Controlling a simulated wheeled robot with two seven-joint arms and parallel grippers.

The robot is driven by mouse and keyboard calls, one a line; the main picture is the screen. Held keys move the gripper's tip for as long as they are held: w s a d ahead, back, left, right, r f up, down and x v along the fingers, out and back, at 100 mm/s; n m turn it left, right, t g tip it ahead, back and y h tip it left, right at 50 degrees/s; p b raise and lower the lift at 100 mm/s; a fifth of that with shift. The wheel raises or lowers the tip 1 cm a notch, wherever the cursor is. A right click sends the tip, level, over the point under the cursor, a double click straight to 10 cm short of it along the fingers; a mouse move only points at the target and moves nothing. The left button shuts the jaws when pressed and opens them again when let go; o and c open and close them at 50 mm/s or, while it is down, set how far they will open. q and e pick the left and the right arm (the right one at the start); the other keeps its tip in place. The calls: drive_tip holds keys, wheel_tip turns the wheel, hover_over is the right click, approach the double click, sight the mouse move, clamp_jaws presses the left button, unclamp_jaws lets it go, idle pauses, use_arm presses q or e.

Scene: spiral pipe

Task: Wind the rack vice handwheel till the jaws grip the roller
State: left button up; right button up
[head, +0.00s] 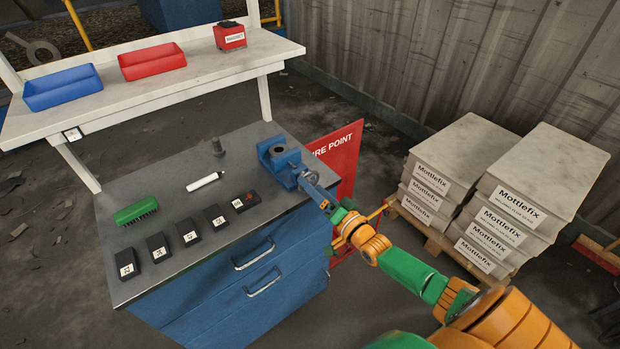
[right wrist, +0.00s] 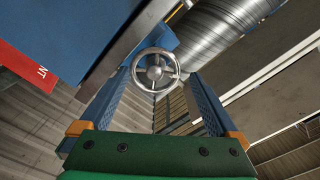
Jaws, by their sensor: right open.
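The blue rack vice (head: 281,157) stands at the right back corner of the grey bench top. A dark round shape shows in its top; I cannot tell whether this is the roller, or how close the jaws are to it. The silver spoked handwheel (right wrist: 156,70) is in the right wrist view, on the vice's near side. My right gripper (head: 308,181) points at the vice from the front right. Its two blue fingers are open, one on each side of the wheel in the picture; I cannot tell whether they touch it. My left gripper is not in view.
A shelf (head: 150,90) with bins stands behind. A red sign (head: 338,157) and stacked Mottlefix bags (head: 520,200) are at right.

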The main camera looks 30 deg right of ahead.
drive_tip(key=shift+a+f, duration=0.15)
drive_tip(key=shift+a, duration=0.15)
